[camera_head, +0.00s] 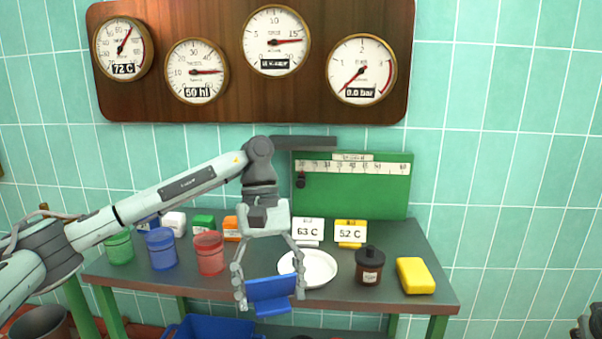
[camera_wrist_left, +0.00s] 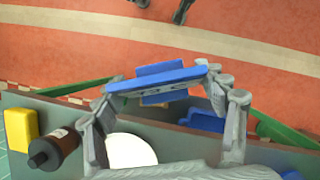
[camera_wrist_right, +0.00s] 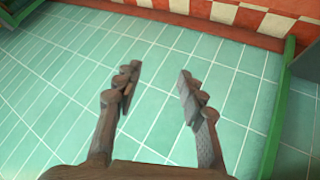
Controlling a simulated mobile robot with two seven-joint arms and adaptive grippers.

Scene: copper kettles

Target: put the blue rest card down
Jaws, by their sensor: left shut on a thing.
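The blue rest card (camera_head: 271,288) is held between the fingers of my left gripper (camera_head: 269,290), which is shut on it. The card hangs in front of the table's front edge, before the white plate. In the left wrist view the blue card (camera_wrist_left: 158,82) spans the two fingertips (camera_wrist_left: 160,85), with floor beyond it. My right gripper (camera_wrist_right: 155,85) is open and empty in the right wrist view, away from the table.
The dark table (camera_head: 400,270) bears a white plate (camera_head: 318,268), a brown bottle (camera_head: 369,266), a yellow block (camera_head: 415,276), two number cards, and green, blue and red cups (camera_head: 209,253). A green board (camera_head: 385,185) stands at the back. A blue crate (camera_head: 212,328) is below.

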